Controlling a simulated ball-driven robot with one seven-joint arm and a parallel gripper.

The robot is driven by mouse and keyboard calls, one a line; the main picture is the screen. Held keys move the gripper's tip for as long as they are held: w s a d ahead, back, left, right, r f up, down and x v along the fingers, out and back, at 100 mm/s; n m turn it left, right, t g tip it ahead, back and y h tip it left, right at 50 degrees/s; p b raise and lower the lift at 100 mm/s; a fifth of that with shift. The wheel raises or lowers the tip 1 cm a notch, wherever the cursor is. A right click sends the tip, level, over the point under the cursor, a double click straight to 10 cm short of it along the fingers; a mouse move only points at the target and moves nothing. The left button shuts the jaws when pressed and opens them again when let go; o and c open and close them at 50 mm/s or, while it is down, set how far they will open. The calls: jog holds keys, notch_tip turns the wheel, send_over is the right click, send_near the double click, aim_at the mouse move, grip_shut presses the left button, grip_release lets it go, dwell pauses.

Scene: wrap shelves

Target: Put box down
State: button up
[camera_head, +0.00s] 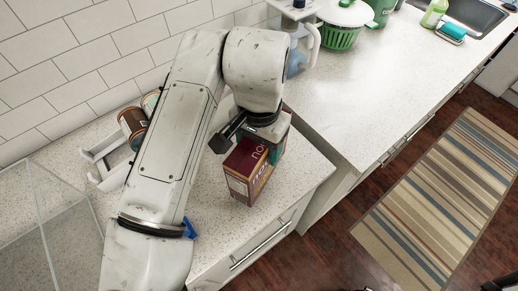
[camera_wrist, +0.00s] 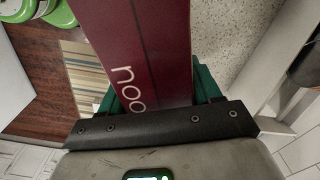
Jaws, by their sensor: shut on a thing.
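The box (camera_head: 252,177) is dark red with yellow-edged sides and white lettering. In the head view it is upright at the counter's front part, near the drawer edge. My gripper (camera_head: 268,140) is above it with its green fingers shut on its upper part. In the wrist view the box (camera_wrist: 135,45) fills the middle, between the green fingers of my gripper (camera_wrist: 155,92). The box's bottom looks close to the counter (camera_head: 305,170); I cannot tell whether it touches. My arm hides part of the counter behind it.
A brown can (camera_head: 132,122) and a white rack (camera_head: 103,160) stand left of my arm by the tiled wall. A clear bin (camera_head: 50,225) is at the lower left. A green colander (camera_head: 340,35) stands at the back. The counter right of the box is clear.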

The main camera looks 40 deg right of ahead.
jog(key=shift+f, duration=1.2)
jog(key=shift+f, duration=0.15)
jog(key=o, duration=1.3)
notch_tip(320, 180, up, 12)
jog(key=shift+r, duration=0.15)
